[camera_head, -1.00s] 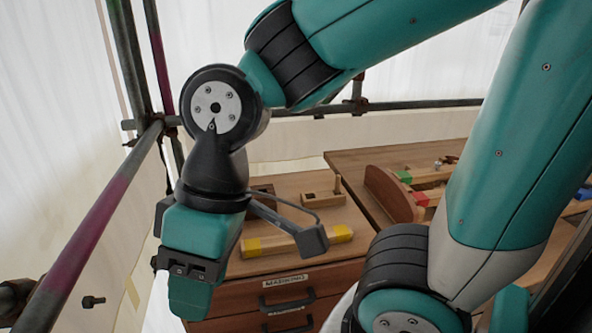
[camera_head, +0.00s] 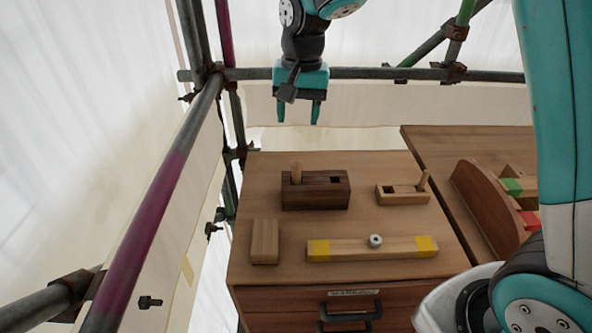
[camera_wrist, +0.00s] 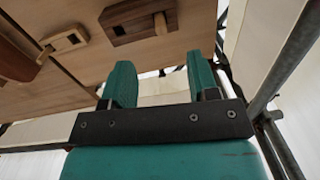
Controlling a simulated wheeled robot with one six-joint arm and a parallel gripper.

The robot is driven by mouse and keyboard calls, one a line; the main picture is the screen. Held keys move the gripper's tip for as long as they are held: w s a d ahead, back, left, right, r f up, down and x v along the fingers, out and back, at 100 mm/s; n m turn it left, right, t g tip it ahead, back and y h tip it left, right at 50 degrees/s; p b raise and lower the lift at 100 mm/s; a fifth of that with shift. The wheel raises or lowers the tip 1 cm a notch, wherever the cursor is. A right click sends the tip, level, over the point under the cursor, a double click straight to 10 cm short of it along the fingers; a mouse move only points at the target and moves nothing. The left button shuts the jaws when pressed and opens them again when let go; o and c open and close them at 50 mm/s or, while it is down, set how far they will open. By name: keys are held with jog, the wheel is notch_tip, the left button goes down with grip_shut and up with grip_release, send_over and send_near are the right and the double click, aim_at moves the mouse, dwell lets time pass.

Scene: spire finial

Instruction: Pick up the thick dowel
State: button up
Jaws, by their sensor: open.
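In the wrist view the dowel (camera_wrist: 160,23) juts from the dark block (camera_wrist: 125,20) near the top edge. A thinner dowel (camera_head: 422,180) leans in a light wooden block (camera_head: 400,197) to the right. My gripper (camera_head: 298,112) is open and empty, pointing down. It is in the air beyond the blocks, apart from the dowel. Its two teal fingers (camera_wrist: 160,78) show in the wrist view.
A plain wooden block (camera_head: 264,242) and a long bar with yellow ends (camera_head: 345,248) and a metal nut (camera_head: 375,240) lie in front. Scaffold poles (camera_head: 165,200) stand left and behind. A second bench with a curved wooden rack (camera_head: 485,210) is to the right.

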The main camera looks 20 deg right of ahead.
aim_at(296, 164)
jog(key=w+f+m+p, duration=0.1)
jog(key=f, duration=0.3)
jog(key=w+f+p, duration=0.1)
jog(key=w+f, duration=0.1)
jog(key=f, duration=0.3)
jog(key=w+d+f+m+p, duration=0.1)
jog(key=f, duration=0.3)
jog(key=shift+w+d+f+m+h, duration=0.1)
jog(key=shift+w+f+m+h, duration=0.2)
jog(key=shift+w, duration=0.05)
jog(key=shift+s+f+p, duration=0.2)
jog(key=shift+f+p, duration=1.25)
jog(key=shift+f, duration=1.5)
jog(key=c, duration=1)
